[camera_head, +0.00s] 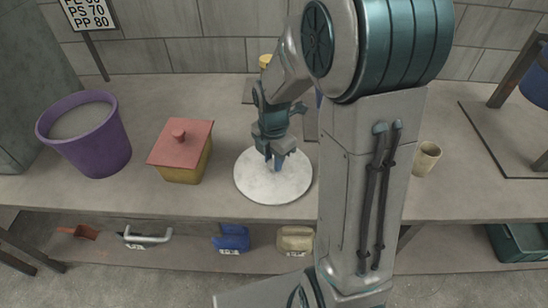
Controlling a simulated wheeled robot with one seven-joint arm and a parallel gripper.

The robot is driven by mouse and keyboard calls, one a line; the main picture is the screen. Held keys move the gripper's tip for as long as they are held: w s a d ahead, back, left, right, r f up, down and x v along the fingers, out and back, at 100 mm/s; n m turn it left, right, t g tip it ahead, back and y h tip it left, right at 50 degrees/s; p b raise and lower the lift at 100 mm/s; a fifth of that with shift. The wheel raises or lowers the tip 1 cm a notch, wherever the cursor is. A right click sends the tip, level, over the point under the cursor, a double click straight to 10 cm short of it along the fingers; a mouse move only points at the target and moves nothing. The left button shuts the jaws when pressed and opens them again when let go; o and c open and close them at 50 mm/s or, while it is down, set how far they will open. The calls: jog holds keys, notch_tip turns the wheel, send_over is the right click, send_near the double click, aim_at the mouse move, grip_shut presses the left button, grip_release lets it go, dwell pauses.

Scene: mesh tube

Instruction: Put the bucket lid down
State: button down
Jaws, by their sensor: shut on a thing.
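The bucket lid (258,187) is a round white disc in the middle of the head view, near the front edge of the bench. My gripper (275,162) points down at the lid's middle and is shut on it; the fingertips hide the exact point of grip. The lid looks roughly level. I cannot tell whether it touches the bench top or hangs just above it. A purple bucket (98,150) stands open at the left, with grey matter inside.
A yellow box with a red lid (182,151) stands between bucket and bucket lid. A beige cup (427,158) stands right of my arm. The bench (225,103) has bare room behind the lid. Blue (231,238) and tan (295,240) containers sit on the lower shelf.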

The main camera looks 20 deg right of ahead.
aim_at(273, 163)
jog(key=shift+f, duration=0.15)
jog(key=c, duration=1.2)
grip_release()
jog(key=shift+o, duration=0.2)
notch_tip(273, 163, up, 12)
jog(key=s+m+t, duration=0.1)
jog(key=s+m, duration=0.6)
jog(key=m, duration=0.4)
jog(key=s+r+m+t, duration=0.1)
jog(key=s+m, duration=0.5)
jog(key=m, duration=0.6)
jog(key=shift+s+m+t+p, duration=0.3)
jog(key=shift+s+t+p, duration=0.05)
jog(key=shift+t+p, duration=0.05)
jog(key=shift+r, duration=0.1)
